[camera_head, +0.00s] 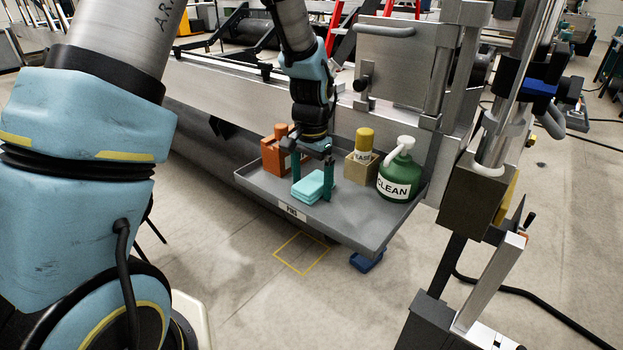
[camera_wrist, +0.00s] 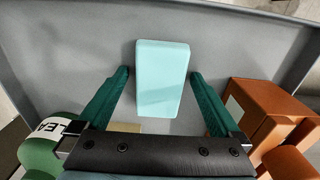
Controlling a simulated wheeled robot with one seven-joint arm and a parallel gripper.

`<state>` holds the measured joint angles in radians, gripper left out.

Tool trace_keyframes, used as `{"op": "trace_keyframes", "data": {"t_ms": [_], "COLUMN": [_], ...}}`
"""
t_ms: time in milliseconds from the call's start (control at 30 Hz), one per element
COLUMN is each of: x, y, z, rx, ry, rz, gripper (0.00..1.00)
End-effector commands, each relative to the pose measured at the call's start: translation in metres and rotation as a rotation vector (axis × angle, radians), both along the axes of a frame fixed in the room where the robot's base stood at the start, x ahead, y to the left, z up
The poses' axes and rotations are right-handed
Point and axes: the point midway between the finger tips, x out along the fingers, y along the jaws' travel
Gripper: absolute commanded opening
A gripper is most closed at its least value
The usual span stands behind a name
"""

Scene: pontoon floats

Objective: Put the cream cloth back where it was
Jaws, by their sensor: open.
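No cream cloth is visible in either view. A folded mint-green cloth or pad (camera_head: 314,187) lies on the grey tray (camera_head: 345,220), behind the tray's front label; it also shows in the wrist view (camera_wrist: 162,80). My gripper (camera_head: 312,188) is open and points down over the tray. In the wrist view its two green fingers (camera_wrist: 159,75) stand on either side of the mint-green piece, with a visible gap on each side. I cannot tell how far the fingertips are above the tray floor.
An orange block-like holder (camera_head: 272,158) stands left on the tray. A tan box with a yellow-capped container (camera_head: 365,140) and a green CLEAN bottle (camera_head: 396,175) stand right. A yellow square outline (camera_head: 301,253) marks the floor; a blue object (camera_head: 367,261) lies below the tray.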

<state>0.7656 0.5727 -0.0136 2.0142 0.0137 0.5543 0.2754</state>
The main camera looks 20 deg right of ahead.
Motion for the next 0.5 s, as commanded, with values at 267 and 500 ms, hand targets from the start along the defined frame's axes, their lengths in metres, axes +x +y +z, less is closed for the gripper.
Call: {"op": "trace_keyframes", "data": {"t_ms": [267,500], "x": [0.001,0.001], "y": [-0.001,-0.001], "z": [0.030,0.081], "rx": [-0.004,-0.004], "ry": [-0.005,-0.005], "rz": [0.000,0.000], "gripper": [1.00,1.00]}}
